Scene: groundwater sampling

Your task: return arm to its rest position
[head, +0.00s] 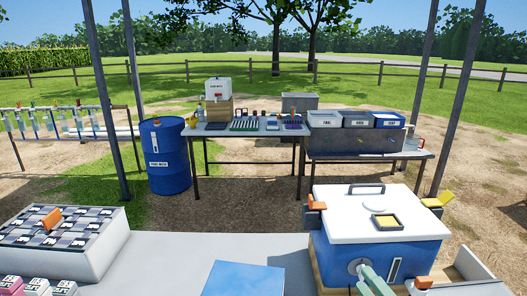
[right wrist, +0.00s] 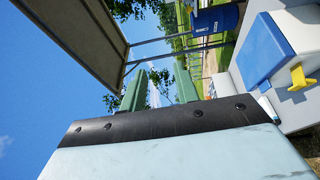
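My right gripper (right wrist: 160,90) shows in the right wrist view, with its two green fingers apart and only sky and leaves between them. In the head view a pale green part of my right gripper (head: 374,281) shows at the bottom edge, in front of the blue cooler (head: 333,250) with the white lid. Whether it touches the cooler I cannot tell. The rest of my right arm is below the picture. My left arm and left gripper are not in view.
A grey table (head: 190,255) holds a checkered-top box (head: 55,262) at left and a blue item (head: 243,280) at front. Beyond stand a blue drum (head: 165,158), a work table (head: 245,133) and labelled bins (head: 356,120). Canopy posts (head: 108,100) rise around.

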